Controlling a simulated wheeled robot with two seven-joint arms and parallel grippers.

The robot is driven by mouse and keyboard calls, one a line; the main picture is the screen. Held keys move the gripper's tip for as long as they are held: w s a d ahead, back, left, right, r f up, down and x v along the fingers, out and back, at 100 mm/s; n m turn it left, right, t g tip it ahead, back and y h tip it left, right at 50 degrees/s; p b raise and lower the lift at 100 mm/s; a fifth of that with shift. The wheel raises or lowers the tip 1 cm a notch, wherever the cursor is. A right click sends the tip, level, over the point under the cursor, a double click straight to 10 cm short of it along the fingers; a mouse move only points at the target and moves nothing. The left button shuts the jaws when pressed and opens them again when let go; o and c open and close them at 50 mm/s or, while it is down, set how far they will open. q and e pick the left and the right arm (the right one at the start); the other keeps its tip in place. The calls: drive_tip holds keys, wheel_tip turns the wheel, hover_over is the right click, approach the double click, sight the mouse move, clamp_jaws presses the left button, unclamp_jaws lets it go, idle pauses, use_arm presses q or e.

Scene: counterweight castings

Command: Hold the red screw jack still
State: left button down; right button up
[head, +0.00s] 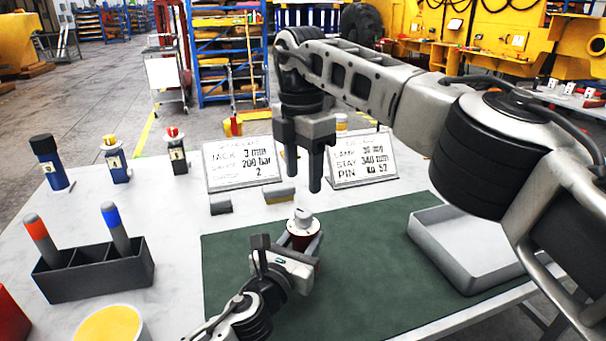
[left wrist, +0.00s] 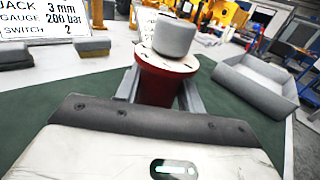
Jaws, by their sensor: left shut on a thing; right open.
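The red screw jack (head: 302,227) stands on the green mat (head: 370,235), with a pale top plate and a grey knob. In the left wrist view its red body (left wrist: 160,84) sits between the two fingers of my left gripper (left wrist: 160,90), which is shut on it. The jack looks upright; its base is hidden. In the head view my left gripper (head: 303,243) reaches it from the lower left. My right gripper (head: 303,182) is open and empty, pointing down above and behind the jack, apart from it.
Two printed sign boards (head: 241,164) (head: 362,160) stand behind the mat, with small blocks (head: 220,204) before them. A grey tray (head: 465,285) lies at right. A dark holder (head: 100,272) with red and blue-tipped tools stands at left. Several small devices (head: 115,160) stand at back left.

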use_arm(q)
drive_tip(key=shift+f, duration=0.15)
drive_tip(key=c, duration=0.8)
unclamp_jaws()
